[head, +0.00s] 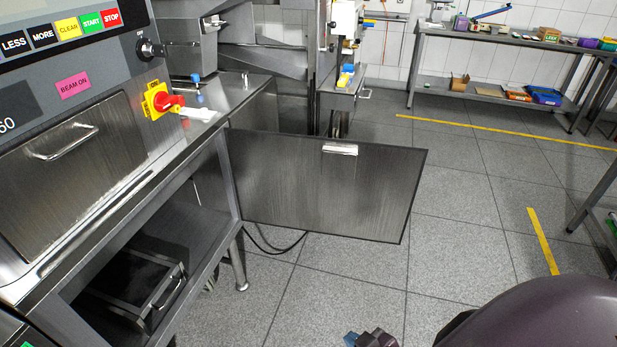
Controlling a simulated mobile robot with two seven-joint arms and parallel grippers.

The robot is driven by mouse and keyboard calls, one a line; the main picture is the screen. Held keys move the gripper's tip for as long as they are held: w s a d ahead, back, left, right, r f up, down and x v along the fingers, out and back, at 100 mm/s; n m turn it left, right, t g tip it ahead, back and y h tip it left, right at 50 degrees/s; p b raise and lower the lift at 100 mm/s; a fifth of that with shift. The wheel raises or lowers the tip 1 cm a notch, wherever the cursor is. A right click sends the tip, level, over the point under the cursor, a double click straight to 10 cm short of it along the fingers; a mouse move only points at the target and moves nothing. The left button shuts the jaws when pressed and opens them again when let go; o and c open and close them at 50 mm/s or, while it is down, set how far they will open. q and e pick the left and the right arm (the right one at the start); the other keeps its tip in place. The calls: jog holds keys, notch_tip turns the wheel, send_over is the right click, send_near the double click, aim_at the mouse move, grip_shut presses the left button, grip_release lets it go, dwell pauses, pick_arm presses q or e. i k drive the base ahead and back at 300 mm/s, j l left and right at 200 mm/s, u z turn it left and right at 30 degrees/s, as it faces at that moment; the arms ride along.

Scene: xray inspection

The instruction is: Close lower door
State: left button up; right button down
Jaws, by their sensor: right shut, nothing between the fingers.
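The lower door (320,190) is a flat steel panel. It stands wide open, swung out to the right from the front edge of the x-ray machine's cabinet. A pale handle (340,149) sits near its top edge. The lower compartment (150,250) is open, and a dark drawer-like box with a handle (165,292) shows inside it. My right gripper (365,339) shows only in part at the bottom edge, below the door and apart from it; it is shut and empty. My left gripper is not in view.
A black cable (275,248) lies on the floor under the door. The tiled floor (470,230) right of the door is clear. A workbench (490,42) stands at the back right.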

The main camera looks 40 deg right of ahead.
aim_at(352, 189)
jog(key=k, duration=0.65)
jog(key=k+j+u, duration=0.15)
jog(key=k+u, duration=0.35)
jog(key=k+l+u, duration=0.1)
jog(key=u, duration=1.15)
jog(key=k+l, duration=0.15)
jog(key=l, duration=0.35)
jog(key=k+l, duration=0.15)
jog(key=l, duration=0.4)
jog(key=k+l, duration=0.15)
jog(key=l, duration=0.35)
jog(key=k+l, duration=0.15)
jog(key=l, duration=0.4)
jog(key=k+l, duration=0.15)
jog(key=l, duration=0.35)
jog(key=k+l, duration=0.15)
jog(key=l, duration=0.4)
jog(key=k+l, duration=0.15)
jog(key=l, duration=0.35)
jog(key=k+l, duration=0.15)
jog(key=l, duration=0.4)
